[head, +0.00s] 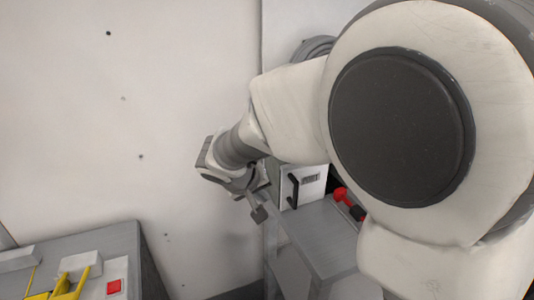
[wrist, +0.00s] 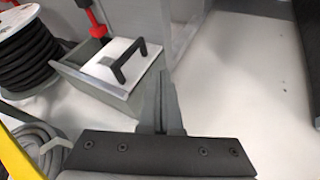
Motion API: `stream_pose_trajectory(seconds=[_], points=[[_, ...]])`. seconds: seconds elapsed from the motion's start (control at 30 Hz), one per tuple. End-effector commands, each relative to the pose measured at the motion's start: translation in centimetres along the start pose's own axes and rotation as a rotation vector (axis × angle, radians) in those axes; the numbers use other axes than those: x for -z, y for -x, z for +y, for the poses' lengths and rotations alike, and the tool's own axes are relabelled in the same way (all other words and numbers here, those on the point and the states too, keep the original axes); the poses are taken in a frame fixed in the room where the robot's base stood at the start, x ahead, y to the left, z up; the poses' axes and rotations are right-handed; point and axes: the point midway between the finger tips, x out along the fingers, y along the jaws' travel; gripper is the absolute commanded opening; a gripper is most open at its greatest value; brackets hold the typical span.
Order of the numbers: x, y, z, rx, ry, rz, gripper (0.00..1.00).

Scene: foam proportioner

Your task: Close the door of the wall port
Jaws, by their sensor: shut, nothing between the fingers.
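A small box with a white front panel (head: 303,186) and a black bar handle (head: 293,190) is just right of my gripper in the head view; I take it to be the wall port. In the wrist view its white panel (wrist: 112,58) and black handle (wrist: 128,60) show at upper left, with a grey-green box edge (wrist: 95,93) around it. I cannot tell how far the door stands open. My gripper (head: 259,213) is shut and empty. In the wrist view its fingers (wrist: 162,105) are together beside the box, with no clear contact. My arm hides part of the area.
A red lever (head: 341,195) is beside the box. A grey cabinet (head: 318,235) stands below it. A black hose reel (wrist: 28,50) and a grey hose (wrist: 40,148) show in the wrist view. At lower left is another grey unit (head: 118,245) with a red button (head: 114,287).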

Motion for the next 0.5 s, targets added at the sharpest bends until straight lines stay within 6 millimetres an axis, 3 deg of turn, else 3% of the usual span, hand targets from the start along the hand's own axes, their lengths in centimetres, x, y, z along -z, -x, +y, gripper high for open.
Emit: stream_pose_trajectory(seconds=[0.3,0.5], points=[[-0.2,-7.1,0.0,-0.003,0.001,-0.005,0.0],[0.0,-8.6,2.4,-0.002,-0.003,-0.003,0.0]])
